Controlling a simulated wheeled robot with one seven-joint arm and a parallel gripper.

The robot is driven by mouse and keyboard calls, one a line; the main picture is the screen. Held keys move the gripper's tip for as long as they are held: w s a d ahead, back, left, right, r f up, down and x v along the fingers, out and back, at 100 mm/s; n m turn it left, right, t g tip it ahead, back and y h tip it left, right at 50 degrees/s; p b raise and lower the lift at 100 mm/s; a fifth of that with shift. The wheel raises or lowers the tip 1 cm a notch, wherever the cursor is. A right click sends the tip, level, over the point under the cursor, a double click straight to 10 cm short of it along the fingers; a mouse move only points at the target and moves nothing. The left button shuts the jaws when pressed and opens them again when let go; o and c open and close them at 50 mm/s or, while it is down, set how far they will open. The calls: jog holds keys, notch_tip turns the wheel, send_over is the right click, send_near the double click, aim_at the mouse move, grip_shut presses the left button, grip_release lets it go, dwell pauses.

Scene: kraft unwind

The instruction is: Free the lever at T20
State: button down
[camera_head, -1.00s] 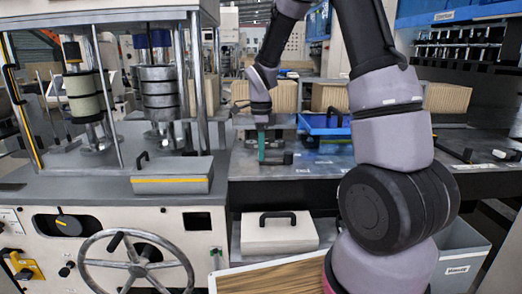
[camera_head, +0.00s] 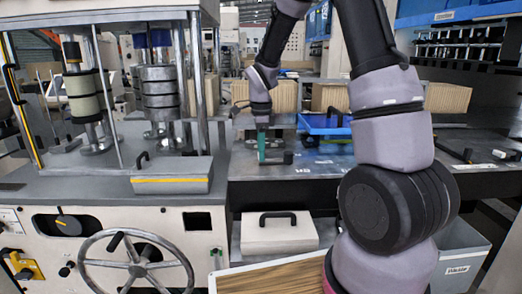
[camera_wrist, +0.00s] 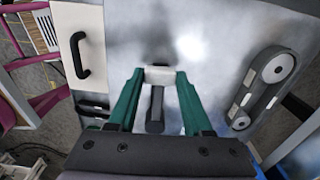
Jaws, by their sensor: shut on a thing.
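My gripper (camera_wrist: 159,75) has green fingers and points down at the grey metal worktop. Its fingertips are shut on a pale block-like end, which I take to be the lever (camera_wrist: 155,110). A dark grey bar runs from that end between the fingers toward the camera in the wrist view. In the head view my gripper (camera_head: 262,158) is low over the bench, with a dark part (camera_head: 284,158) right beside it on the right. I cannot read a T20 label, and the lever's base is hidden.
A blue tray (camera_head: 325,124) stands behind and right of my gripper. A press machine with a grey lidded box (camera_head: 172,178) and handwheel (camera_head: 134,264) stands left. In the wrist view, a dark long fixture (camera_wrist: 265,85) lies right and a black handle (camera_wrist: 79,56) left.

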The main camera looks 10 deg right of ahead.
jog(key=s+n, duration=0.2)
jog(key=shift+s+n, duration=0.15)
jog(key=shift+n, duration=0.25)
jog(key=s+n, duration=0.2)
jog(key=n, duration=0.1)
jog(key=shift+s+d+n, duration=0.3)
jog(key=shift+s+d, duration=0.1)
jog(key=s+n, duration=0.1)
jog(key=s+d+n, duration=0.1)
jog(key=n, duration=0.1)
jog(key=shift+s+d+n, duration=0.15)
jog(key=shift+d+n, duration=0.1)
jog(key=shift+n, duration=0.05)
jog(key=shift+s+d+n, duration=0.4)
jog(key=shift+d+n, duration=0.1)
jog(key=shift+n, duration=0.35)
jog(key=shift+s+d+n, duration=0.4)
jog(key=shift+d+n, duration=0.1)
jog(key=shift+n, duration=0.35)
jog(key=shift+c, duration=1.6)
grip_release()
jog(key=shift+r, duration=0.1)
